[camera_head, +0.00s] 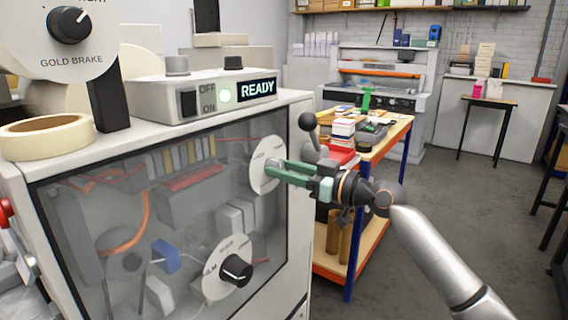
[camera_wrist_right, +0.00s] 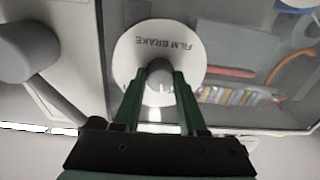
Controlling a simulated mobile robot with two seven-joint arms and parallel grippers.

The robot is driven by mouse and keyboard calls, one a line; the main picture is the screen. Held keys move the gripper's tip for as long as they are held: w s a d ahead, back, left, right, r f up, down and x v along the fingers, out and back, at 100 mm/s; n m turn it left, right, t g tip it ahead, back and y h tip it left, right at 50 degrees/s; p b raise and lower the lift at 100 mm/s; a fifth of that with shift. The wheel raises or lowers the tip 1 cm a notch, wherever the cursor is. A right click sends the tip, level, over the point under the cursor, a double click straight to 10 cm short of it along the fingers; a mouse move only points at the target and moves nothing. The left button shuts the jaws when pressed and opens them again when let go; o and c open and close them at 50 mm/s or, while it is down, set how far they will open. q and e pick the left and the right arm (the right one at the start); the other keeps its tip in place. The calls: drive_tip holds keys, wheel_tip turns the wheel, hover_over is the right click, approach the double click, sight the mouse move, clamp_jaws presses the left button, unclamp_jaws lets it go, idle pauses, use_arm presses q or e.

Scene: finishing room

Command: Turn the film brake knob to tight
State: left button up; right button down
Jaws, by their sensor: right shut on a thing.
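The film brake knob (camera_wrist_right: 160,75) is grey and sits on a round white dial plate (camera_wrist_right: 135,50) lettered FILM BRAKE, upside down in the wrist view. In the head view the dial plate (camera_head: 265,155) is on the right part of the machine's clear front panel. My right gripper (camera_head: 272,170) reaches it from the right, and its green fingers are shut on the knob. In the wrist view the gripper (camera_wrist_right: 158,88) has one finger on each side of the knob. The knob's pointer and the tight mark cannot be made out. My left gripper is not in view.
A black-knobbed dial (camera_head: 237,270) is lower on the panel. A GOLD BRAKE knob (camera_head: 69,25) is at upper left. A ball-ended lever (camera_head: 308,122) stands just above my right gripper. A READY display (camera_head: 257,89) is lit.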

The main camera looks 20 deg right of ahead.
drive_tip(key=m+p, duration=0.1)
drive_tip(key=m, duration=0.2)
drive_tip(key=shift+r, duration=0.15)
drive_tip(key=m+p, duration=0.2)
drive_tip(key=shift+m, duration=0.4)
drive_tip(key=shift+m+p, duration=0.4)
drive_tip(key=shift+m, duration=0.1)
drive_tip(key=m+p, duration=0.3)
drive_tip(key=m, duration=0.1)
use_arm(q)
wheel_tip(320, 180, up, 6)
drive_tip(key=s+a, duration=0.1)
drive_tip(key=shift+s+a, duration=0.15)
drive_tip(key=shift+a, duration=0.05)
use_arm(e)
drive_tip(key=shift+m, duration=0.7)
use_arm(q)
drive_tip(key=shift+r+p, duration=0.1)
drive_tip(key=shift+p, duration=0.2)
use_arm(e)
drive_tip(key=shift+c, duration=2.3)
unclamp_jaws()
drive_tip(key=shift+t, duration=0.3)
